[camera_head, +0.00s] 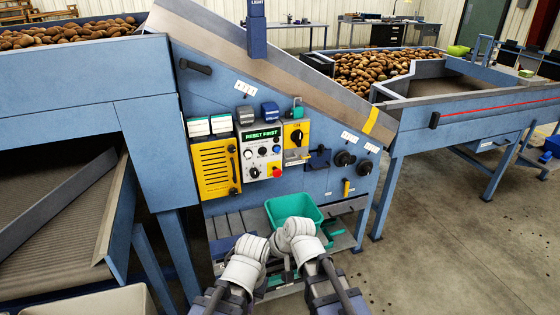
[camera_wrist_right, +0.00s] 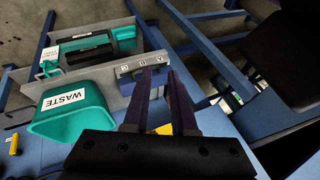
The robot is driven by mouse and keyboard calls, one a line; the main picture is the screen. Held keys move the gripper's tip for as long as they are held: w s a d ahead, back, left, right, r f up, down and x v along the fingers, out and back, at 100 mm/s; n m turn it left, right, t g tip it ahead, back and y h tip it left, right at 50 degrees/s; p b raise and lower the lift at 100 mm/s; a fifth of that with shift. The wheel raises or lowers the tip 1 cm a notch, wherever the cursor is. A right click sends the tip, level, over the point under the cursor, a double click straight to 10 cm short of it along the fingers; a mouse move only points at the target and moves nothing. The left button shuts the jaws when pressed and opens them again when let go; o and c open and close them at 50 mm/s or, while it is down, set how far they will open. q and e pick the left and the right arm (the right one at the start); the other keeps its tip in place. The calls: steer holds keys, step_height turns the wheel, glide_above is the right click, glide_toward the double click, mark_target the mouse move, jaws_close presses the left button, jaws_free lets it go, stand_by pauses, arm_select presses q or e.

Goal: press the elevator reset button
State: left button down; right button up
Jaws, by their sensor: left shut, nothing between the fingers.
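The control panel (camera_head: 262,150) is on the sloped blue machine front, with a lit green display (camera_head: 262,134) reading "RESET FIRST". Which control is the elevator reset I cannot tell. My left gripper (camera_head: 287,271) is shut and empty, low in front of the machine and well below the panel; my wrists partly hide it. My right gripper (camera_wrist_right: 160,72) is open in the right wrist view, with a gap between its dark fingers and nothing in it.
A teal waste bin (camera_head: 293,207) stands on the lower shelf just beyond my wrists; it also shows in the right wrist view (camera_wrist_right: 70,115). A yellow grille box (camera_head: 214,168) is left of the panel, a yellow switch (camera_head: 296,134) right. Open floor (camera_head: 460,240) lies at right.

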steer(key=w+r+m+t+y, duration=0.1)
steer(key=w, duration=0.1)
steer(key=w+a+r+t+y+b, duration=0.1)
steer(key=w, duration=0.2)
steer(key=w+a+r+m+t+y, duration=0.1)
steer(key=w, duration=0.2)
steer(key=shift+w+m+b, duration=0.15)
steer(key=shift+m+b, duration=0.15)
steer(key=shift+b, duration=0.05)
steer(key=c, duration=0.3)
steer(key=w+r+m+t, duration=0.1)
steer(key=w, duration=0.1)
steer(key=w+d+r+m+t+b, duration=0.1)
steer(key=w+r+t, duration=0.1)
steer(key=w+d+r+m+t+y, duration=0.1)
steer(key=w, duration=0.2)
steer(key=shift+r+m+b, duration=0.2)
steer(key=shift+m+b, duration=0.1)
steer(key=shift+b, duration=0.1)
jaws_close()
steer(key=w+d+r+m+t+h+b, duration=0.2)
steer(key=w+d+r+m+t+h, duration=0.2)
steer(key=w+d+m+t, duration=0.3)
steer(key=w+d+m, duration=0.2)
steer(key=d+m, duration=0.1)
steer(key=d, duration=0.1)
steer(key=shift+w+d+r, duration=0.25)
steer(key=shift+w+d, duration=0.1)
